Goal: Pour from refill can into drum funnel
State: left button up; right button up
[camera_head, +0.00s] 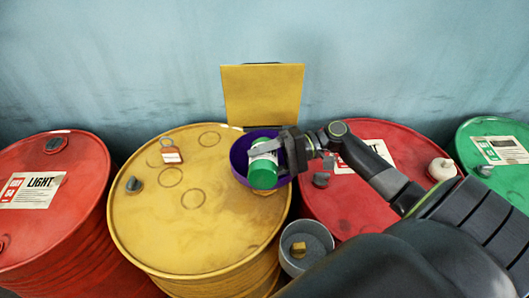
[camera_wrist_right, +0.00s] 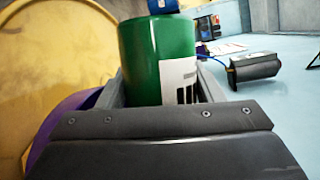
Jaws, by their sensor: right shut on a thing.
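The refill can is green with a white label (camera_head: 264,174). My right gripper (camera_head: 277,156) is shut on the can and holds it over the purple funnel (camera_head: 239,158) at the right of the yellow drum top (camera_head: 225,235). The can looks tilted in the head view. In the right wrist view the green can (camera_wrist_right: 160,65) sits between the fingers of my right gripper (camera_wrist_right: 160,92), with a blue cap at its top edge. The funnel's purple rim (camera_wrist_right: 65,125) shows at the left there. Whether liquid flows cannot be seen. My left gripper is not in view.
Red drums (camera_head: 50,225) stand either side of the yellow one, and a green drum (camera_head: 495,150) is at far right. A yellow panel (camera_head: 262,95) stands behind. A grey bucket (camera_head: 318,237) with a yellow item sits in front. A tagged item (camera_head: 171,152) lies on the yellow drum.

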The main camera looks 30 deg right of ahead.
jog(key=shift+w+d+r+m+y+p, duration=0.15)
jog(key=shift+w+r+m+y+p, duration=0.05)
jog(key=shift+r+m+p, duration=0.25)
jog(key=shift+w+d+r+m+y+p, duration=0.1)
jog(key=shift+w+r+m+y+p, duration=0.1)
jog(key=shift+r+m+p, duration=0.2)
dwell(0.8)
